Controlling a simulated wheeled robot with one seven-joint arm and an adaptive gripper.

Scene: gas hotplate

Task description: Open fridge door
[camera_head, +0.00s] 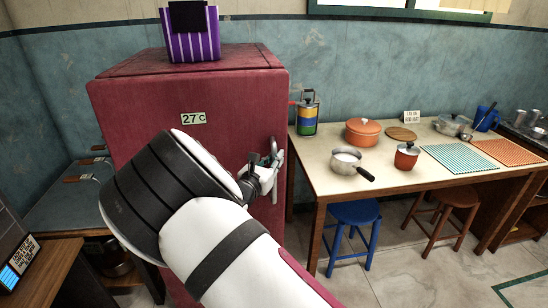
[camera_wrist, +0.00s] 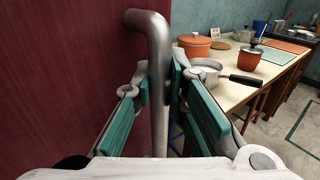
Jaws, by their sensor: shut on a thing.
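The red fridge (camera_head: 150,115) stands left of the table in the head view, with its door (camera_wrist: 65,70) filling the left of the wrist view. The door looks shut in the head view. A grey metal bar handle (camera_wrist: 158,50) runs upright near the door's right edge; its top also shows in the head view (camera_head: 274,148). My gripper (camera_wrist: 160,90) is at the handle, one finger on each side of the bar, shut on it. In the head view my gripper (camera_head: 262,170) is partly hidden by my own arm, which also covers the lower door.
A table (camera_head: 335,192) right of the fridge holds an orange pot (camera_head: 362,132), a saucepan (camera_head: 348,162) and a red pot (camera_head: 407,156). A blue stool (camera_head: 355,215) and a brown stool (camera_head: 452,200) stand at it. A purple striped bag (camera_head: 192,40) sits on the fridge. Floor in front of the table is clear.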

